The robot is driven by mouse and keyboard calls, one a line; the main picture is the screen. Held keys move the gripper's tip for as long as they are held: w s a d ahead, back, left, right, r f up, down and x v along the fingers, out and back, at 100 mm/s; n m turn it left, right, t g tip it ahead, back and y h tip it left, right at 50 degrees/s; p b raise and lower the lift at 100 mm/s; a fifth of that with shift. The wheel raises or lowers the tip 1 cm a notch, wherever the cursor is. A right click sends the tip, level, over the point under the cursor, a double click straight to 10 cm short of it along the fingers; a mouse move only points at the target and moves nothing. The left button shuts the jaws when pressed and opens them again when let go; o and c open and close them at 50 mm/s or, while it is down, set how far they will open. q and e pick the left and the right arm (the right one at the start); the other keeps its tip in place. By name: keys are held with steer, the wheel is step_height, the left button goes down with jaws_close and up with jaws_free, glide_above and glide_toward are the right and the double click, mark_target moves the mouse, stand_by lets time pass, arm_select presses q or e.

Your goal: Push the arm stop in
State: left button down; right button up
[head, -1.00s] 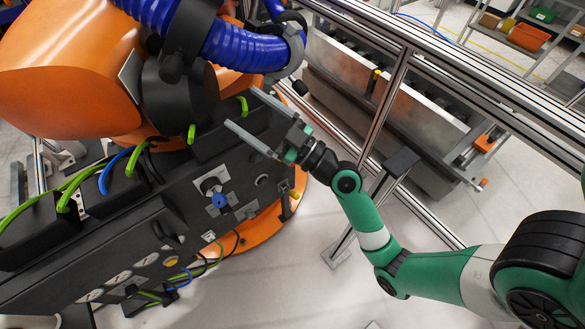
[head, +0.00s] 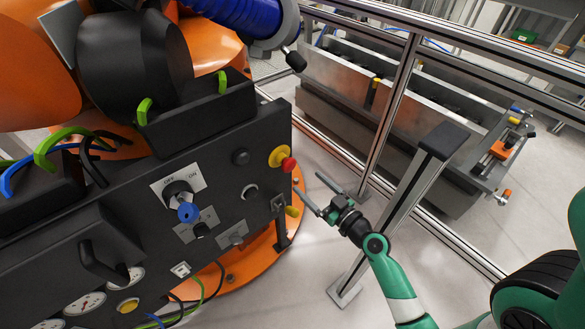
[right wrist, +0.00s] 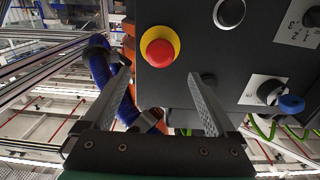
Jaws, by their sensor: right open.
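The arm stop is a red mushroom button (head: 288,164) on a yellow disc (head: 277,156), at the right end of the black drive unit panel (head: 225,175). The button stands out from the panel. In the right wrist view, the red button (right wrist: 160,48) lies ahead, between and slightly above the fingertips. My right gripper (head: 308,184) is open and empty, to the right of and slightly below the button in the head view, apart from it. The right gripper's two fingers (right wrist: 160,76) also show in the right wrist view. My left gripper is not in view.
A switch with a blue knob (head: 187,211) and OFF/ON plate sits left of the button. An orange robot (head: 40,80) with a blue hose rises above the panel.

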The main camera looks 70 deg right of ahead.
mark_target(291, 167)
steer(key=x, duration=0.9)
steer(key=shift+r, duration=0.1)
steer(key=shift+c, duration=0.2)
jaws_close()
